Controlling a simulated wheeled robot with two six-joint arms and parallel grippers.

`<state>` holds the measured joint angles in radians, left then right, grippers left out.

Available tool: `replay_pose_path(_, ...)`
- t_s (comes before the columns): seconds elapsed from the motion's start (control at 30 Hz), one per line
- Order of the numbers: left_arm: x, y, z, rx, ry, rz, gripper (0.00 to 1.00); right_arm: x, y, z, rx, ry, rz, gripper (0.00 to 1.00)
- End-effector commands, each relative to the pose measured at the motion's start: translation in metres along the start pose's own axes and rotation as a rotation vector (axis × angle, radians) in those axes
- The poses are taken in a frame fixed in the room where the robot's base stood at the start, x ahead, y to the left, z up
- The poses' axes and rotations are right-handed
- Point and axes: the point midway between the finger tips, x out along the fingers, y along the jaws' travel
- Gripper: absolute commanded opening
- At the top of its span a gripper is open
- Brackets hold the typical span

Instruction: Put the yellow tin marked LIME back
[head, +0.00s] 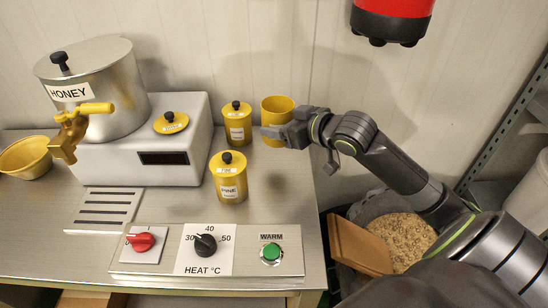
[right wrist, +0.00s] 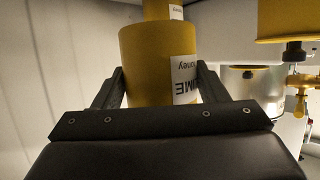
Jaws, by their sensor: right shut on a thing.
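The yellow LIME tin (head: 278,105) is at the back right of the steel bench, upright, its open top showing no lid. My right gripper (head: 290,132) is shut on it from the right and front. In the right wrist view the LIME tin (right wrist: 158,62) stands between the two fingers (right wrist: 158,88), its label partly hidden by one finger. I cannot tell whether its base touches the bench. A lidded yellow tin (head: 237,128) stands just left of it, and the lidded PINE tin (head: 229,181) stands nearer the front. My left gripper is out of view.
A white heater unit (head: 195,150) with the steel HONEY kettle (head: 110,105) and a yellow lid (head: 171,122) stands left. A yellow bowl (head: 25,158) is at far left. The control panel (head: 130,265) lies along the front. A red device (head: 392,15) hangs above.

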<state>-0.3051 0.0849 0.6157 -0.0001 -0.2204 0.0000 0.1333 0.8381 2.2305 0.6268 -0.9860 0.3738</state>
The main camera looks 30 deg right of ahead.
Motion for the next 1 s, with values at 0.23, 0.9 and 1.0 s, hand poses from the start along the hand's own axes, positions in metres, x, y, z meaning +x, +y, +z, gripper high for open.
replay_pose_path(0.23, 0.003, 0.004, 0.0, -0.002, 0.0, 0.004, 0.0, 0.016, -0.001, 0.039, 0.003, -0.002, -0.002, 0.3)
replay_pose_path(0.9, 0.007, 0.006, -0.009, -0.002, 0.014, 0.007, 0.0, 0.032, -0.001, 0.079, -0.001, 0.0, -0.002, 0.3)
replay_pose_path(1.0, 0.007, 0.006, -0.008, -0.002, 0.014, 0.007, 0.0, 0.032, -0.001, 0.08, -0.001, -0.001, -0.002, 0.71)
